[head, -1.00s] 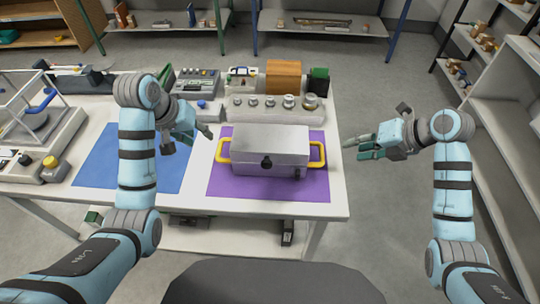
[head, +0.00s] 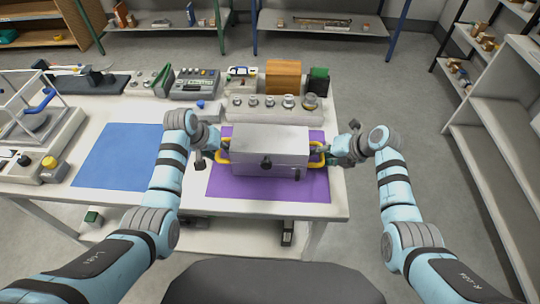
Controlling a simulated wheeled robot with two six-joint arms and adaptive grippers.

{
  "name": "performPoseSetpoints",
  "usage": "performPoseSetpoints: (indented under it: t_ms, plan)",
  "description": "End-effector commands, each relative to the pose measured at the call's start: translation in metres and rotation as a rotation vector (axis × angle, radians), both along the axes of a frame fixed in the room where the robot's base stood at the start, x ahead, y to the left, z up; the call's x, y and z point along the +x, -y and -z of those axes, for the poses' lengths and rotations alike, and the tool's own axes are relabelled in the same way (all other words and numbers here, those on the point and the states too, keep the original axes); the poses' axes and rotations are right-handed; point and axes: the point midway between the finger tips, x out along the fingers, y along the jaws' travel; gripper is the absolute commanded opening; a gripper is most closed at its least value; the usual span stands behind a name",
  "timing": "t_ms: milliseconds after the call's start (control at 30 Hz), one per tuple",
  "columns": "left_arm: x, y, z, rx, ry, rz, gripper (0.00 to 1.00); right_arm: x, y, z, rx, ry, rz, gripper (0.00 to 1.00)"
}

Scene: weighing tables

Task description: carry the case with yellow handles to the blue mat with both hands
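The grey metal case (head: 268,143) sits on the purple mat (head: 270,189). Its yellow left handle (head: 222,157) and yellow right handle (head: 317,160) are partly hidden by my grippers. My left gripper (head: 220,150) is at the left handle, close to the case's left end. My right gripper (head: 328,154) is at the right handle. The fingers overlap the handles, and I cannot tell whether either gripper is open or shut on them. The blue mat (head: 112,158) lies bare on the table, left of the purple mat, with my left arm over its right edge.
A rack of metal weights (head: 274,113) stands just behind the case. A wooden box (head: 282,76) and a grey device (head: 195,85) stand further back. A glass-sided balance (head: 45,135) is left of the blue mat. The table's front edge runs close before both mats.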

Motion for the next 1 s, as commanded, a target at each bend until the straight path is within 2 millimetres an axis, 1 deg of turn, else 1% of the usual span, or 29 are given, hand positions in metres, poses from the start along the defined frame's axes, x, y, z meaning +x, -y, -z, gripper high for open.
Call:
performPoseSetpoints:
  t_ms: [233, 267, 400, 467, 500, 1000]
  plan:
    - [0.0004, 0.0002, 0.0007, 0.0, 0.0, 0.0, 0.36, 0.0003, -0.0003, 0.0007, 0.0, 0.0, 0.0, 0.36]
    - [0.0004, 0.0002, 0.0007, 0.0, 0.0, 0.0, 0.35, 0.0003, -0.0003, 0.0007, 0.0, 0.0, 0.0, 0.35]
    - [0.0004, 0.0003, 0.0006, 0.0, 0.0, 0.0, 0.12, 0.0003, -0.0001, 0.0005, 0.0, 0.0, 0.0, 0.12]
    - [0.0004, 0.0003, 0.0006, 0.0, 0.0, 0.0, 0.03, 0.0003, 0.0, 0.0006, -0.001, 0.0, 0.0, 0.03]
    - [0.0003, 0.0003, 0.0005, 0.0, 0.0, 0.0, 0.0, 0.0003, 0.0, 0.0005, -0.001, 0.0, 0.0, 0.0]
    - [0.0011, 0.0004, -0.001, -0.001, 0.003, 0.001, 0.0, 0.001, 0.0, -0.0011, 0.0, 0.004, 0.0, 0.0]
